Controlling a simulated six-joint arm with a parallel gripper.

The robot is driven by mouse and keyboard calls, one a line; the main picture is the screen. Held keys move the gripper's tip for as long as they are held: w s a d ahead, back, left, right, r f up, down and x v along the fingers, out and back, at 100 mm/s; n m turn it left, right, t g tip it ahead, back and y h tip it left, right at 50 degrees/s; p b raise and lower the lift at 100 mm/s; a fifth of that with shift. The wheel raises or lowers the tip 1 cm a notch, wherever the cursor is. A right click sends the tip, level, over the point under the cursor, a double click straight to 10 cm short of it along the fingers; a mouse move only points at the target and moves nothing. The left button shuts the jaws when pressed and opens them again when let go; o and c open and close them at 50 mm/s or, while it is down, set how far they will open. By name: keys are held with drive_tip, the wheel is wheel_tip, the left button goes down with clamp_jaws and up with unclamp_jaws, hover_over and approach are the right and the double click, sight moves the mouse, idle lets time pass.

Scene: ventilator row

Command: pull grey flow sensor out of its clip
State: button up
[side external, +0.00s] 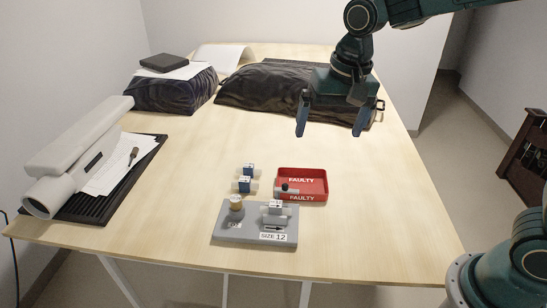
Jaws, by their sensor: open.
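A grey base plate (222,232) with a "SIZE 12" label lies near the front of the table. On its right side sits a grey flow sensor (285,219), a short tube lying sideways with a white arrow label on top. Its clip is too small to make out clearly. A tan-topped round post (236,204) stands on the plate's left side. My gripper (332,132) hangs open and empty, high above the table, behind and to the right of the plate. It touches nothing.
A red tray marked "FAULTY" (317,184) stands behind the plate with a small grey, black-knobbed part (287,189) in it. Two blue-and-white sensors (243,185) lie left of it. A white device (75,150) and black bags (270,90) lie farther off.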

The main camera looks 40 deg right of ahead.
sight(276, 203)
drive_tip(key=w+a+f+m+g, duration=0.1)
drive_tip(key=w+a+f, duration=0.2)
drive_tip(key=w+f, duration=0.1)
drive_tip(key=w+a+f+m+g, duration=0.1)
drive_tip(key=w+a+f+m, duration=0.1)
drive_tip(key=f, duration=0.4)
drive_tip(key=shift+w+a+f, duration=0.3)
drive_tip(key=shift+w+a, duration=0.55)
drive_tip(key=shift+w, duration=0.3)
drive_tip(key=shift+f, duration=0.15)
drive_tip(key=shift+f, duration=6.75)
drive_tip(key=c, duration=1.1)
drive_tip(key=shift+o, duration=0.2)
drive_tip(key=shift+r, duration=0.15)
drive_tip(key=shift+r, duration=1.9)
